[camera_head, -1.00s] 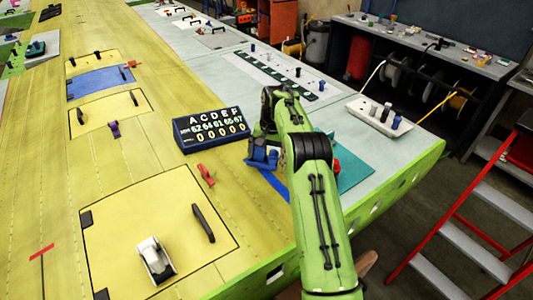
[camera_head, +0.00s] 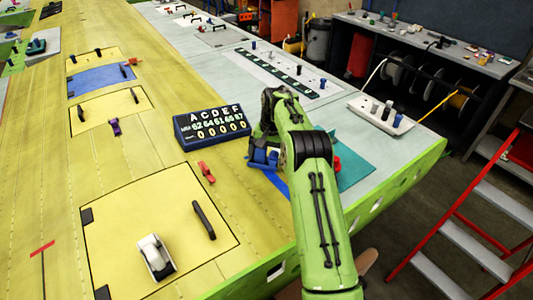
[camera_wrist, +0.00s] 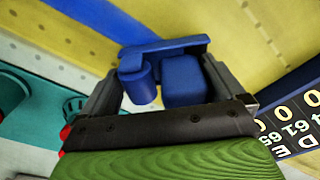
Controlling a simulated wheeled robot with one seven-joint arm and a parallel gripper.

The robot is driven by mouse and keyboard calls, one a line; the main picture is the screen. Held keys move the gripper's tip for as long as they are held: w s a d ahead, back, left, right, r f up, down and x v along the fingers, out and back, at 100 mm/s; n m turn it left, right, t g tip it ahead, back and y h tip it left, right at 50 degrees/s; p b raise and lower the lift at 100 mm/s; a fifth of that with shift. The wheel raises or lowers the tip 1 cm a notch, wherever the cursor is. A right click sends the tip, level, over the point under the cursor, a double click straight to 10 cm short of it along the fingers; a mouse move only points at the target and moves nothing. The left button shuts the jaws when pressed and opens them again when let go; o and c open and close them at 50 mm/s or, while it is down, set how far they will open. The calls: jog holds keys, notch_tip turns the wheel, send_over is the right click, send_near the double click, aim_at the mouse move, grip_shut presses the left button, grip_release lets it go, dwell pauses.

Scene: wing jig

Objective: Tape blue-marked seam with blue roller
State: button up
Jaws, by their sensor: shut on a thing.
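My gripper (camera_wrist: 168,85) is shut on the blue roller (camera_wrist: 183,80), a blue block-like tool with a cylinder at its side and a flat bar across its top. In the head view the blue roller (camera_head: 262,157) shows at the end of my green arm, just right of the counter board. A blue strip (camera_head: 275,182) lies on the wing surface beside and below the roller, partly hidden by my arm. In the wrist view a blue band (camera_wrist: 130,25) runs diagonally beyond the roller. I cannot tell whether the roller touches the surface.
A dark counter board (camera_head: 211,129) with letters and digits stands close left of the gripper. A teal mat (camera_head: 355,170) lies right of my arm. A white tray (camera_head: 380,113) stands farther right.

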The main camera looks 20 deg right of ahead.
aim_at(272, 168)
jog(key=shift+s+d+f+b, duration=0.2)
jog(key=shift+s+b, duration=0.25)
jog(key=shift+b, duration=0.6)
jog(key=s+b, duration=0.2)
jog(key=b, duration=0.1)
jog(key=shift+s+d+f, duration=0.1)
jog(key=shift+s+d, duration=0.05)
jog(key=shift+s, duration=0.4)
jog(key=shift+r, duration=0.2)
jog(key=r+p, duration=0.4)
jog(key=d+r+p, duration=0.1)
jog(key=r+p, duration=0.1)
jog(key=shift+w, duration=0.15)
jog(key=r+p, duration=0.3)
jog(key=p, duration=0.1)
jog(key=shift+d+r, duration=0.15)
jog(key=shift+d, duration=0.15)
